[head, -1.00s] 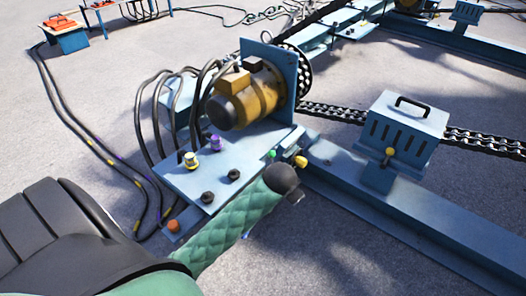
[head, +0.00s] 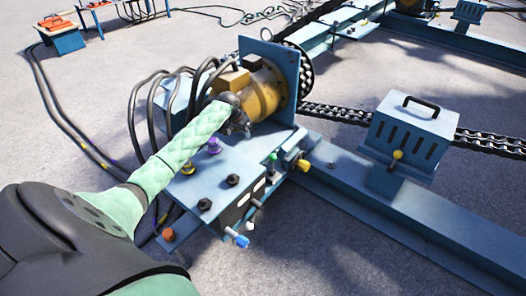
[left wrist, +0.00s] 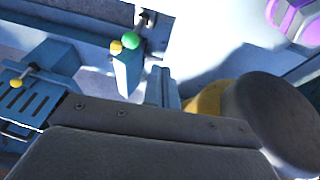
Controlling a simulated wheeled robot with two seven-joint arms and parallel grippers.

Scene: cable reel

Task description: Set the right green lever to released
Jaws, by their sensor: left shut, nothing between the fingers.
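A small green knob (head: 272,157), which looks like the green lever's end, stands at the right edge of the blue control box, beside a yellow knob (head: 303,165). In the left wrist view the green ball (left wrist: 130,41) shows near the top, next to the yellow one (left wrist: 116,47). Whether the lever is set or released I cannot tell. My left gripper (head: 239,122) is shut and empty, in front of the yellow motor and left of the green knob, apart from it. My right gripper is not in view.
The yellow motor (head: 262,92) and looping black hoses (head: 150,100) stand close to my left gripper. The box top (head: 240,165) carries a purple knob (head: 214,145) and black knobs. A blue-tipped handle (head: 237,238) sticks out at its front. A vented blue box (head: 409,135) stands to the right.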

